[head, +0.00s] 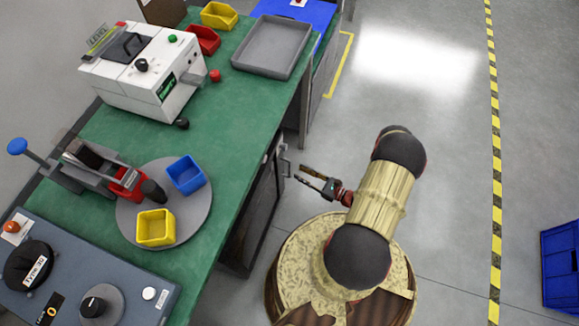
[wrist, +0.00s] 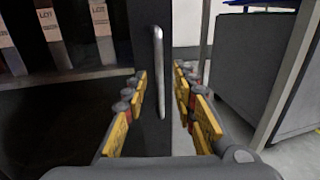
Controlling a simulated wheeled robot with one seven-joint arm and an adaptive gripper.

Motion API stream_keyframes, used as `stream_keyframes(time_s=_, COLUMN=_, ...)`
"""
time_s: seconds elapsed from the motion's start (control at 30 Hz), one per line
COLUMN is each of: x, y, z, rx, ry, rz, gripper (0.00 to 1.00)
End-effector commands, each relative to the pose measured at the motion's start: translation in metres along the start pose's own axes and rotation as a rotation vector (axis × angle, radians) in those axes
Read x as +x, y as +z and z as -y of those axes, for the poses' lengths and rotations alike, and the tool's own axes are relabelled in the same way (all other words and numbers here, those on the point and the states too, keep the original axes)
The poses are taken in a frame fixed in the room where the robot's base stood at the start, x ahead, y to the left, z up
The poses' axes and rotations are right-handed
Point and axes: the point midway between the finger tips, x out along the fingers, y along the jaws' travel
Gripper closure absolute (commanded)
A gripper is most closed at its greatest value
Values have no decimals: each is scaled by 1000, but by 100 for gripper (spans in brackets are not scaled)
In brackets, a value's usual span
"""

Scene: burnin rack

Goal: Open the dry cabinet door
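The dry cabinet door (head: 264,197) is a dark panel under the green bench and looks shut, in line with the bench front. In the wrist view its dark frame (wrist: 148,45) stands upright, with labelled packs visible to the left behind it. A pale vertical bar handle (wrist: 158,70) is on the frame; it also shows in the head view (head: 286,167). My gripper (head: 299,173) points at the handle. In the wrist view my gripper (wrist: 160,85) is open, its yellow-padded fingers on either side of the handle's line. I cannot tell whether they touch it.
Above is the green bench (head: 235,110) with a white machine (head: 150,85), a grey tray (head: 272,46) and small coloured bins. A grey cabinet (wrist: 240,60) stands to the right in the wrist view. Open floor (head: 440,150) lies right of my arm; a blue crate (head: 562,265) is at far right.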

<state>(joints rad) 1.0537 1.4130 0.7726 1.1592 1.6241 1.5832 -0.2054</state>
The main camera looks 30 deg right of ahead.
Motion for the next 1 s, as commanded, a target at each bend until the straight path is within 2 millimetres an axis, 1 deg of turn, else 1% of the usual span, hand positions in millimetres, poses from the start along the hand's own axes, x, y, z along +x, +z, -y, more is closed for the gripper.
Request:
stream_keyframes(time_s=0.3, x=44, y=-1, z=-2, rx=0, ry=7, rz=-1, gripper=73)
stream_keyframes(time_s=0.5, x=62, y=-1, z=-2, rx=1, ry=6, rz=-1, gripper=73)
stream_keyframes(time_s=0.63, x=67, y=0, z=-2, rx=1, ry=4, rz=-1, gripper=73)
stream_keyframes(time_s=0.9, x=68, y=0, z=-1, rx=1, ry=3, rz=-1, gripper=73)
stream_keyframes(time_s=1.0, x=68, y=0, z=-1, rx=1, ry=3, rz=-1, gripper=78)
